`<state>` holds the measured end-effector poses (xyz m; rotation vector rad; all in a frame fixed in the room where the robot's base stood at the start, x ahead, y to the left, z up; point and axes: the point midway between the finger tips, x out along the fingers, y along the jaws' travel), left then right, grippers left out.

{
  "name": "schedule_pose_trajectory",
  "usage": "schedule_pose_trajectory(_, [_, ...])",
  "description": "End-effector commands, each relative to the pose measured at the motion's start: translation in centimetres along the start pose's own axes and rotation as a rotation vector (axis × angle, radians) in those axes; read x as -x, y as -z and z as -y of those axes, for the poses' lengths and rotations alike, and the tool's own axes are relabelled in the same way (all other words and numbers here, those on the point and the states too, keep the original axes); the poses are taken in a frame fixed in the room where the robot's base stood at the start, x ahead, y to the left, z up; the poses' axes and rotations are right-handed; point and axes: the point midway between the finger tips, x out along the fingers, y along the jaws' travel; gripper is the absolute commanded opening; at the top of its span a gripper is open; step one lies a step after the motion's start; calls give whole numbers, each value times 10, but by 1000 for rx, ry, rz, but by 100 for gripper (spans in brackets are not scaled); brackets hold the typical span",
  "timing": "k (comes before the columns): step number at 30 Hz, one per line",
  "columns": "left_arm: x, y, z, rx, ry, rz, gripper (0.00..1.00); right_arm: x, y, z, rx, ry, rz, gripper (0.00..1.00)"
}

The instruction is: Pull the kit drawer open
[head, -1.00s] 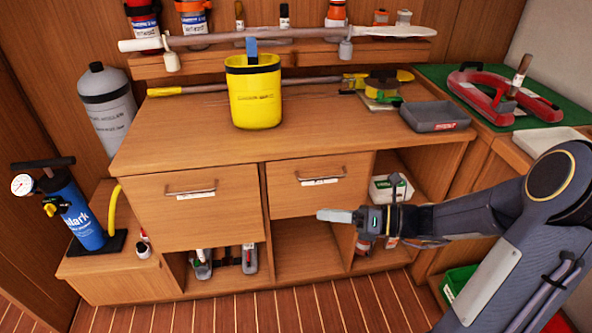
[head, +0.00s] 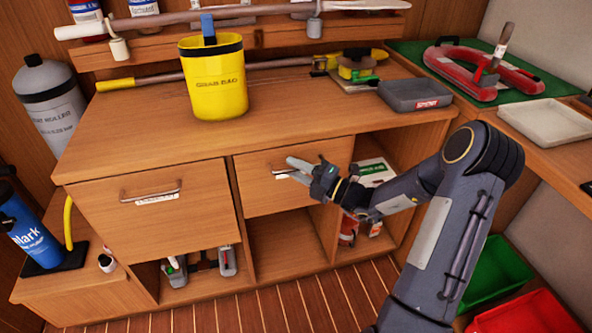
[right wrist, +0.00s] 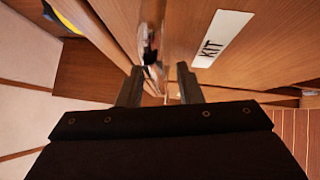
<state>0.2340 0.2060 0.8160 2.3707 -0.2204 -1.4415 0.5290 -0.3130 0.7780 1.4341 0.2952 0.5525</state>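The kit drawer (head: 268,200) is the right-hand wooden drawer under the worktop, and its front looks closed. Its white label (right wrist: 222,38) reads KIT in the right wrist view. My right gripper (head: 293,166) is at the drawer's front and partly hides its handle and label. In the right wrist view my right gripper (right wrist: 159,76) has its two fingers apart. The dark metal handle (right wrist: 149,45) shows in the gap just ahead of the fingertips; whether it touches a finger I cannot tell. My left gripper is not in view.
A second closed drawer (head: 158,215) with a handle is to the left. A yellow bucket (head: 215,85) and a grey tray (head: 414,95) stand on the worktop above. Open shelves lie below. Green (head: 497,275) and red bins are on the floor at right.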

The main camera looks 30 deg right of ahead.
Motion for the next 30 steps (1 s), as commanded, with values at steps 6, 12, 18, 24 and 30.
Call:
schedule_pose_trajectory(6, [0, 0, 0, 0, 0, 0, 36, -2, 0, 0, 0, 1, 0, 32])
schedule_pose_trajectory(12, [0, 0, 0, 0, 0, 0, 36, -2, 0, 0, 0, 1, 0, 14])
schedule_pose_trajectory(18, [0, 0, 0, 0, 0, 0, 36, -2, 0, 0, 0, 1, 0, 0])
schedule_pose_trajectory(24, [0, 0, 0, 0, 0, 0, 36, -2, 0, 0, 0, 1, 0, 0])
schedule_pose_trajectory(30, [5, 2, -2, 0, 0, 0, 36, 3, -4, -1, -1, 2, 1, 0])
